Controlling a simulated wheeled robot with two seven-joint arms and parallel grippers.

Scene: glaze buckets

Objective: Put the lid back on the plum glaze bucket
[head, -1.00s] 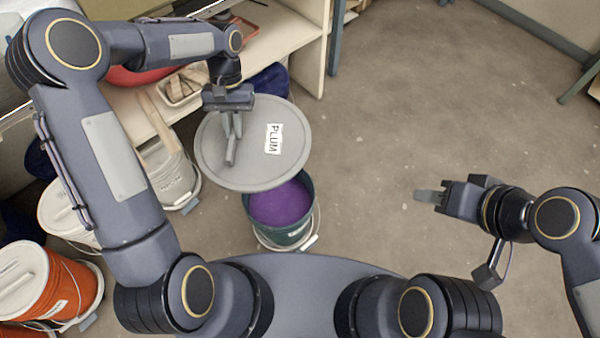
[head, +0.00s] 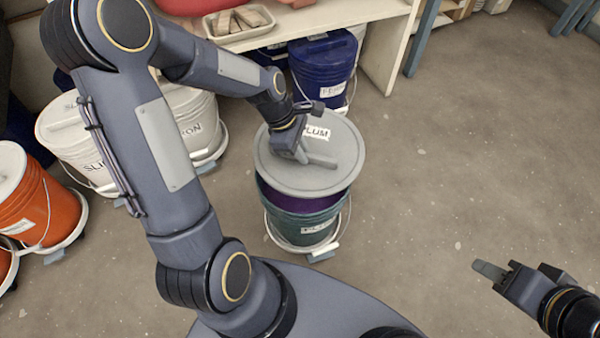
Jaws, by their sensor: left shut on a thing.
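The plum glaze bucket (head: 302,228) is dark green with purple glaze (head: 310,204) inside, standing on the floor in a wheeled base. The grey lid (head: 342,172), labelled PLUM, is over the bucket's mouth and looks slightly tilted. A strip of purple glaze shows below the lid's front edge, so a gap is visible there. Whether the lid's far edge touches the rim is hidden. My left gripper (head: 303,153) is shut on the lid's handle, above the bucket. My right gripper (head: 512,275) is at the lower right, away from the bucket; its jaw opening is unclear.
White buckets (head: 75,140) and an orange bucket (head: 38,205) stand to the left. A blue bucket (head: 322,70) stands behind the plum bucket, by the shelf (head: 385,45). A tray (head: 238,28) sits on the shelf. The floor to the right is clear.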

